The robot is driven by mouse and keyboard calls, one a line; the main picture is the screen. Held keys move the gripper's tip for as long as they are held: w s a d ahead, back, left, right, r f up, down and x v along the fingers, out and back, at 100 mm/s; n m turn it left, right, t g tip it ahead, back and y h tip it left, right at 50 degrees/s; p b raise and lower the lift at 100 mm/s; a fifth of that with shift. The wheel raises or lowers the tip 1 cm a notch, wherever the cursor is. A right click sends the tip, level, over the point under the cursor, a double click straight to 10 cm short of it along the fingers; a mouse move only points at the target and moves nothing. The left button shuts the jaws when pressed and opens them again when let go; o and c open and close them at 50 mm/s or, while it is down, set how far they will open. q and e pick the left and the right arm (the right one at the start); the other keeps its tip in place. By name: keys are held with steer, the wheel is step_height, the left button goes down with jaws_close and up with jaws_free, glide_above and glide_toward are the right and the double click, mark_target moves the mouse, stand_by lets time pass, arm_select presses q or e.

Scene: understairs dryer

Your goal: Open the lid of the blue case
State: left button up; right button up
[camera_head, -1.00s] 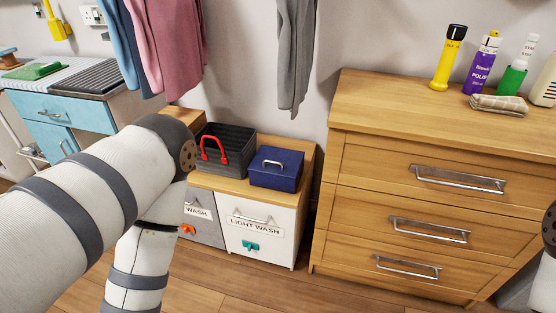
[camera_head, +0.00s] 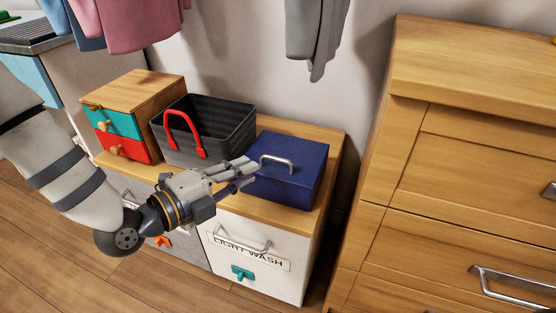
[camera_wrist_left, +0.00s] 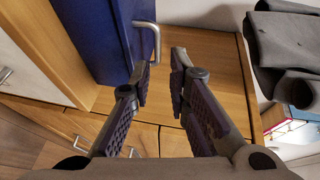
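The blue case (camera_head: 290,180) stands on the wooden top of the low cabinet, with its lid down and a silver handle (camera_head: 278,161) on the lid. My left gripper (camera_head: 246,174) reaches in from the left, with its fingertips beside the case's left side. In the left wrist view, the blue case (camera_wrist_left: 98,38) fills the upper left and its handle (camera_wrist_left: 154,38) sticks out toward the gripper. The left fingers (camera_wrist_left: 163,68) are apart and empty; the handle is just beyond the left fingertip. I cannot tell if they touch. My right gripper is out of view.
A dark basket (camera_head: 215,128) with a red handle stands left of the case, and a small wooden drawer box (camera_head: 138,92) farther left. Grey cloth (camera_head: 318,35) hangs behind the case. A tall wooden dresser (camera_head: 400,220) stands to the right.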

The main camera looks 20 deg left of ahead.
mark_target(276, 160)
arm_select(q)
steer(key=b+x, duration=0.1)
steer(key=x, duration=0.5)
steer(key=b+x, duration=0.1)
steer(key=x, duration=0.2)
steer(key=shift+d+f+b, duration=0.1)
steer(key=shift+f+b, duration=0.2)
steer(key=shift+w+d, duration=0.15)
steer(key=shift+w, duration=0.1)
steer(key=shift+c, duration=0.2)
jaws_close()
steer(key=shift+r, duration=0.1)
